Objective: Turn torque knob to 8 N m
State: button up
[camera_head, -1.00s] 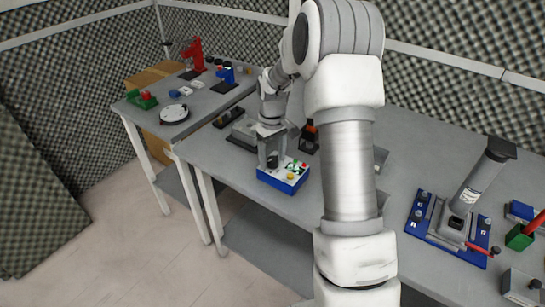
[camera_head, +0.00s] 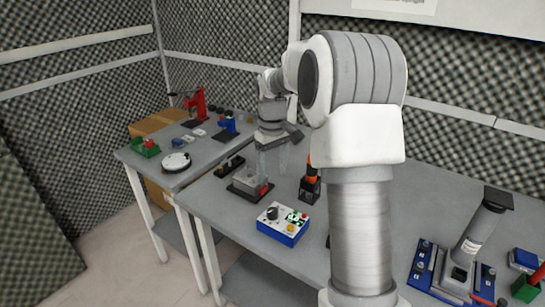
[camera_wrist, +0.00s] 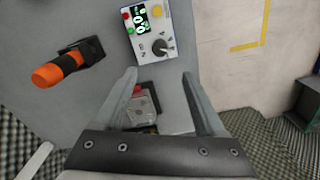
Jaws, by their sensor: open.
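The torque knob (camera_head: 272,213) is black and stands on the white top of a blue control box (camera_head: 288,240) near the table's front edge. In the wrist view the knob (camera_wrist: 160,47) is near the top centre, with a pale pointer, beside a small display with green digits (camera_wrist: 141,18). The digits are sideways and too small to read surely. My gripper (camera_head: 273,160) is open and empty, beyond the knob and apart from it. In the wrist view its fingertips (camera_wrist: 160,78) point toward the box with nothing between them at knob height.
A grey fixture with a red part (camera_head: 250,185) is under my gripper. An orange and black tool (camera_head: 310,180) stands right of the box. A blue clamp fixture (camera_head: 450,272) is at the right. A second table (camera_head: 150,160) holds several devices at the left.

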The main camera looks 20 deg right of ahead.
jog(key=shift+r, duration=1.8)
jog(key=s+a+r+m+t+p, duration=0.1)
jog(key=s+a+r, duration=0.2)
jog(key=s+r, duration=0.25)
jog(key=s+a+r+t+p, duration=0.1)
jog(key=s+a+r, duration=0.35)
jog(key=s, duration=0.25)
jog(key=s+a+m+t, duration=0.1)
jog(key=s+a+t, duration=0.2)
jog(key=s, duration=1.3)
jog(key=shift+f+m+t+p, duration=0.3)
jog(key=shift+f+m+p, duration=0.05)
jog(key=shift+f+m, duration=0.05)
jog(key=shift+d, duration=0.1)
